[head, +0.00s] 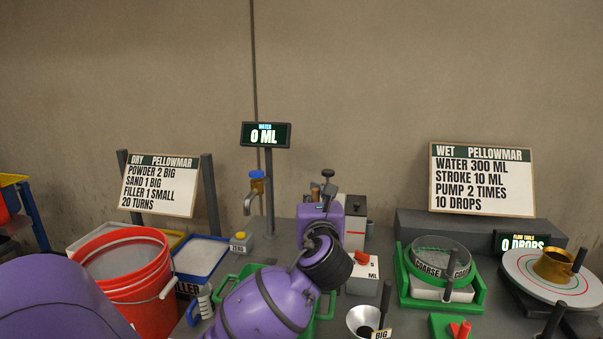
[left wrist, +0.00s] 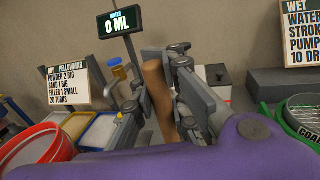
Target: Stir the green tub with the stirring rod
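My left gripper (head: 328,188) reaches out over the middle of the bench in the head view. In the left wrist view, the left gripper (left wrist: 168,98) has its fingers on both sides of a brown stirring rod (left wrist: 157,90) and appears shut on it. The rod stands slightly tilted between the fingers; its lower end is hidden. The green tub (head: 326,306) is mostly hidden behind my purple left arm; only parts of its green rim and side show on either side of the arm. My right gripper is not in view.
A red bucket (head: 131,284) and a blue tray (head: 201,257) are on the left. A tap (head: 255,190) and water display (head: 266,135) stand behind.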

